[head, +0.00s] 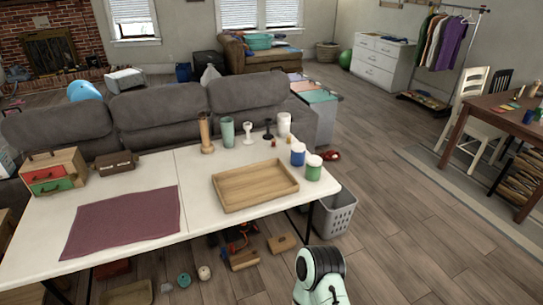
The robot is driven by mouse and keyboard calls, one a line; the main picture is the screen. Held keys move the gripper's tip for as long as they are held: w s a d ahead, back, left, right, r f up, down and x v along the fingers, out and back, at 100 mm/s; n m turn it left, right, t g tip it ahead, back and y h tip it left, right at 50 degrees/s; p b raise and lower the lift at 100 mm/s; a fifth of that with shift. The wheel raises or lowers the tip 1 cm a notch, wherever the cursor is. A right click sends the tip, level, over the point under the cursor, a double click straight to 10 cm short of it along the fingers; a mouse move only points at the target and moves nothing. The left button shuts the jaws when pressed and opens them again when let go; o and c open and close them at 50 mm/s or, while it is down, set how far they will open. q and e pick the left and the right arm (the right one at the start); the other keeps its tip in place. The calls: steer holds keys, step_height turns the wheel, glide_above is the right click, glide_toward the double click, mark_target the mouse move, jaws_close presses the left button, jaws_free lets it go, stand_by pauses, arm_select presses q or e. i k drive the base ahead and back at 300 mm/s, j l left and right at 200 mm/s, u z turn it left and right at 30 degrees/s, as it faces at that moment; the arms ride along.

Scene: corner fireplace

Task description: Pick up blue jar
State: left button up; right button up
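The wooden tray (232,205) lies to the left of both jars. One of my arm links shows at the bottom centre-right, below the table's right end and well apart from the jar. Neither of my grippers is in view.
Behind the blue jar stand a white cylinder (284,125), a black candlestick (268,130), a white candlestick (248,133), a green vase (228,133) and a wooden vase (206,134). A laundry basket (335,213) stands beside the table. The floor (420,240) to the right is clear.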

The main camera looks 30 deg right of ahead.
mark_target(297, 160)
steer(key=l+u, duration=0.35)
steer(key=l, duration=0.15)
steer(key=l+u, duration=0.3)
steer(key=l, duration=0.15)
steer(key=k+l, duration=0.1)
steer(key=l, duration=0.35)
steer(key=l+u, duration=0.15)
steer(key=l, duration=0.25)
steer(key=k+l, duration=0.15)
steer(key=l, duration=0.3)
steer(key=k+l+u, duration=0.1)
steer(key=l, duration=0.3)
steer(key=k+l+u, duration=0.1)
steer(key=l, duration=0.35)
